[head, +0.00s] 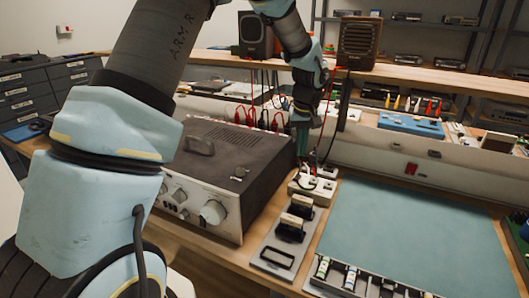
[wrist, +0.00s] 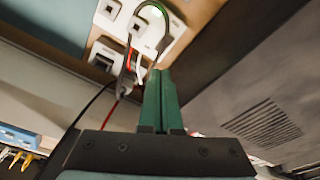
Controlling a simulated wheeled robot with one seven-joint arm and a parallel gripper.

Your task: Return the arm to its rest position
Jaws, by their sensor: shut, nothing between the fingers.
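My arm reaches from the left foreground of the head view over the bench. My gripper (head: 302,152) points down behind the right side of the grey amplifier (head: 235,150), above the white socket block (head: 318,186). In the wrist view its two green fingers (wrist: 160,74) are pressed together with nothing between them. The socket block (wrist: 140,28), with a plug and a looped cable, lies just beyond the fingertips there. Whether the fingertips touch it or a cable I cannot tell.
Red and black leads (head: 275,120) hang close around my gripper. A grey tray (head: 285,250) with dark blocks stands in front. The teal mat (head: 415,235) at right is bare. A shelf with speakers (head: 359,42) runs behind the arm.

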